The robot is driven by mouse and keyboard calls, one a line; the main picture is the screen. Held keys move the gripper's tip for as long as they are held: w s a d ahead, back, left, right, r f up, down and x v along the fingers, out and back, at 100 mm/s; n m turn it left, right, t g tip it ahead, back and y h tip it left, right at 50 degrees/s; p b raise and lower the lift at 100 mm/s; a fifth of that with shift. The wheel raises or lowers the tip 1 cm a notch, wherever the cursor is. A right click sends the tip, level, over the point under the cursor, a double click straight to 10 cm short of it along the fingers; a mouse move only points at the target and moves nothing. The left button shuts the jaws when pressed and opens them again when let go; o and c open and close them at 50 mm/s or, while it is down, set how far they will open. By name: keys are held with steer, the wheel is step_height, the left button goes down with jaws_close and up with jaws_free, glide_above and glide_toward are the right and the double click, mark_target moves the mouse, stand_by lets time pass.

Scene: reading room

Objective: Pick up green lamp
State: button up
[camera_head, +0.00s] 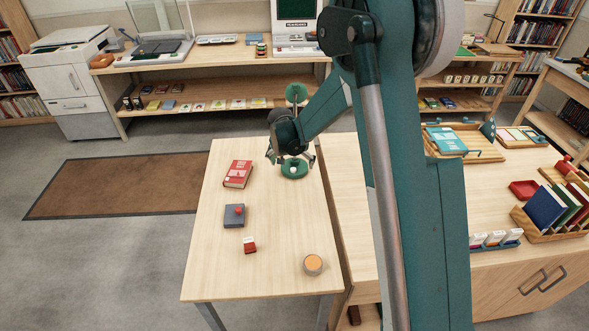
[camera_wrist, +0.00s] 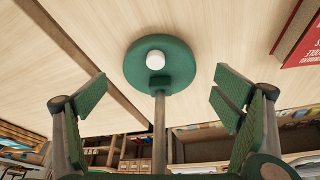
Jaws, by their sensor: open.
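The green lamp stands at the far end of the light wooden table (camera_head: 215,245). Its round green base (camera_head: 294,170) with a white knob shows below my gripper (camera_head: 292,158), and its green head (camera_head: 296,92) shows above. My wrist hides most of the stem in the head view. In the wrist view the lamp's base (camera_wrist: 178,78) is at upper centre and its thin stem (camera_wrist: 160,125) runs down between my fingers. My gripper (camera_wrist: 160,97) is open, with one finger on each side of the stem and visible gaps to both.
A red book (camera_head: 237,173), a grey box (camera_head: 231,218) with a red knob, a small red-and-white box (camera_head: 249,244) and an orange-topped jar (camera_head: 313,264) are on the same table. A second desk (camera_head: 350,210) adjoins on the right. Shelves stand behind.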

mark_target(294, 166)
steer(key=shift+x, duration=1.8)
steer(key=shift+c, duration=0.7)
steer(key=c, duration=1.7)
steer(key=shift+o, duration=0.2)
steer(key=shift+r, duration=0.25)
step_height(294, 166, up, 10)
steer(key=p, duration=0.1)
steer(key=shift+f, duration=0.2)
